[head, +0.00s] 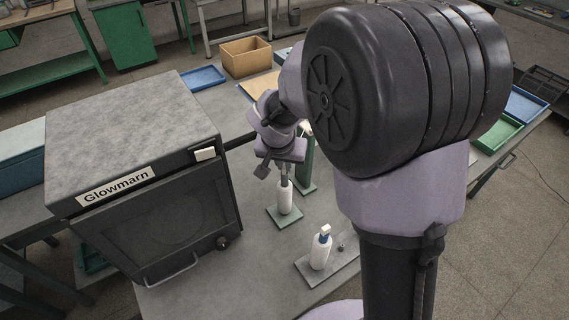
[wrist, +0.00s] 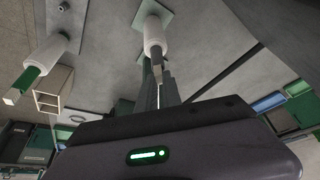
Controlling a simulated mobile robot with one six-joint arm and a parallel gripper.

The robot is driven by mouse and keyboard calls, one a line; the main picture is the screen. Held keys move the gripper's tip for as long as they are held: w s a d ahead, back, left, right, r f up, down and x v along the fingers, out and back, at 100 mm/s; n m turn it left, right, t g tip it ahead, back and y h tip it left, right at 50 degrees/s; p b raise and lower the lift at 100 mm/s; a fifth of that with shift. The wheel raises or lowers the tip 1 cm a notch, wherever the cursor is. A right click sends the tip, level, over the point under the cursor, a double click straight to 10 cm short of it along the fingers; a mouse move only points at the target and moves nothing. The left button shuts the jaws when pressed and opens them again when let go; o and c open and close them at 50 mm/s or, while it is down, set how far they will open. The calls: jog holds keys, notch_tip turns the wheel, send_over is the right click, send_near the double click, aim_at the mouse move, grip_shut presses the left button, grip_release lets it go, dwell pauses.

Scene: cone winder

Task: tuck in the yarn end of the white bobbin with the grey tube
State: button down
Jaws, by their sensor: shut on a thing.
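The white bobbin (head: 285,201) with the grey tube stands upright over a green square plate (head: 272,219) on the table. It also shows in the wrist view (wrist: 153,35), tube end toward me. My gripper (head: 284,171) is directly above the bobbin, at the upper end of its tube. In the wrist view my gripper (wrist: 157,80) is shut with its fingertips at the tube's near end, which they partly hide. I cannot make out the yarn end in either view.
A green post (head: 307,168) stands close behind the bobbin. The Glowmarn machine (head: 180,215) is at left. A cardboard box (head: 246,58) and a blue tray (head: 203,78) are behind.

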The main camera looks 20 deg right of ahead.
jog(key=c, duration=1.4)
grip_release()
jog(key=shift+c, duration=0.2)
jog(key=shift+o, duration=0.5)
jog(key=o, duration=0.4)
jog(key=shift+r, duration=0.1)
jog(key=shift+r+p, duration=2.25)
jog(key=shift+r, duration=1.2)
